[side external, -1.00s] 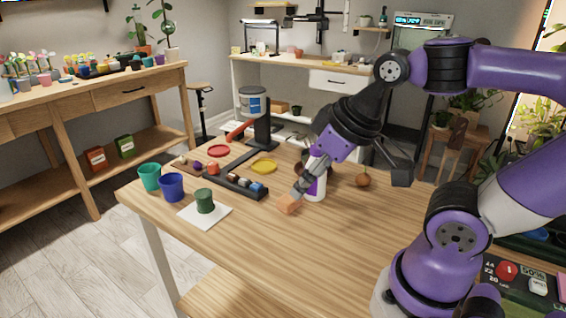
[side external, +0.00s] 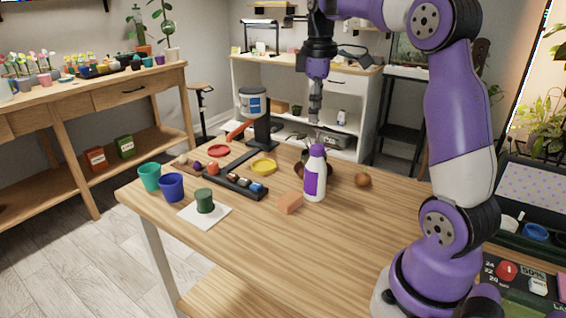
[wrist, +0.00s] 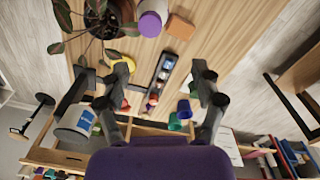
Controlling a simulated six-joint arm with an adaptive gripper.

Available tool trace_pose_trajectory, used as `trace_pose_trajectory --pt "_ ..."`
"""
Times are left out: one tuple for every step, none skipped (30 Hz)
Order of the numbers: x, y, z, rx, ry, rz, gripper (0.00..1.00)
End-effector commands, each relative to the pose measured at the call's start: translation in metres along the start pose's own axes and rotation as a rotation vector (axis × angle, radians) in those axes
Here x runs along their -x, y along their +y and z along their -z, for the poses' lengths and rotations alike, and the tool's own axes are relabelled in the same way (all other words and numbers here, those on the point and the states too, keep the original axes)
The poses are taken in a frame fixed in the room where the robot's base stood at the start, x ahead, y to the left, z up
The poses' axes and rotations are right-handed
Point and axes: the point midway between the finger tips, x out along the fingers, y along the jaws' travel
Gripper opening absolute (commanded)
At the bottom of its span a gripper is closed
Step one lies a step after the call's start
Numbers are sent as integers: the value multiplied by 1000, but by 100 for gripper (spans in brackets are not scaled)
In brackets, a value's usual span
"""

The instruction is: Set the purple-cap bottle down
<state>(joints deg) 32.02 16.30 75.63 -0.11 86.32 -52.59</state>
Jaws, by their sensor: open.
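The purple-cap bottle (side external: 315,182), white with a purple label, stands upright on the wooden table near its middle. In the wrist view its purple cap (wrist: 151,22) shows at the top edge, outside the space between the fingers. My gripper (side external: 315,119) is raised clear of the table and, in the side view, appears above the bottle, apart from it. In the wrist view my gripper (wrist: 160,75) has its two fingers spread wide with nothing held between them.
An orange block (side external: 290,203) sits just left of the bottle. A dark tray (side external: 222,183) of small items, a yellow saucer (side external: 264,166) and a blue cup (side external: 172,186) are further left.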

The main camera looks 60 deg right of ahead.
Motion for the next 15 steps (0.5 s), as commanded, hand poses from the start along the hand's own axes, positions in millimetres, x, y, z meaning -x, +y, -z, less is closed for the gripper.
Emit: trace_pose_trajectory --pt "-3 8 -3 8 -10 13 75" --pt "-4 11 -4 17 -14 18 75" --pt "-7 14 -5 23 -18 24 75" --pt "-10 15 -6 27 -20 27 75" --pt "-14 16 -6 29 -21 29 75" --pt "-20 16 -7 30 -22 30 75" --pt "-25 15 -7 31 -23 31 75" --pt "-30 15 -7 31 -22 30 75" --pt "-37 15 -7 31 -22 30 75" --pt "-42 14 -7 31 -22 30 75" --pt "-46 14 -7 31 -21 29 75" --pt "-50 14 -7 31 -21 28 75" --pt "-53 14 -7 31 -20 28 75" --pt "-55 14 -7 31 -20 27 75" --pt "-58 14 -7 30 -20 27 75"
